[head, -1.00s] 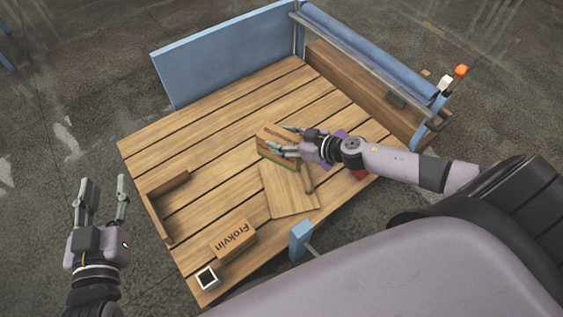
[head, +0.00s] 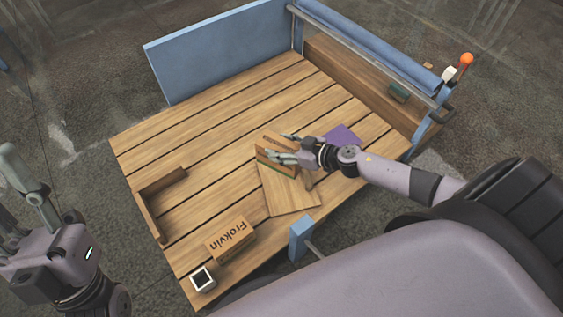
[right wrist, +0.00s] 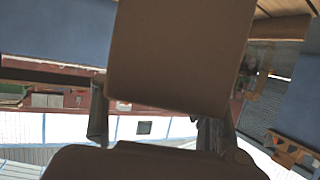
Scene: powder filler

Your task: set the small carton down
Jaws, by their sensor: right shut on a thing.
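The small carton (head: 268,145) is brown and sits between the fingers of my right gripper (head: 282,147), which is shut on it. In the head view the fingers cover much of its near side. It is at the upper end of a flat wooden board (head: 287,193); I cannot tell whether it touches a surface. In the right wrist view the carton (right wrist: 178,50) fills the upper middle, with a finger at each lower side. My left gripper (head: 28,195) is at the far left, off the table, partly cut by the picture edge, empty, its fingers apart.
A larger carton with lettering (head: 231,240) and a small white open box (head: 203,279) stand at the table's front left. A wooden corner piece (head: 152,207) lies left. A purple flat thing (head: 342,133) lies behind my right wrist. The wooden tabletop (head: 210,130) is clear at the back.

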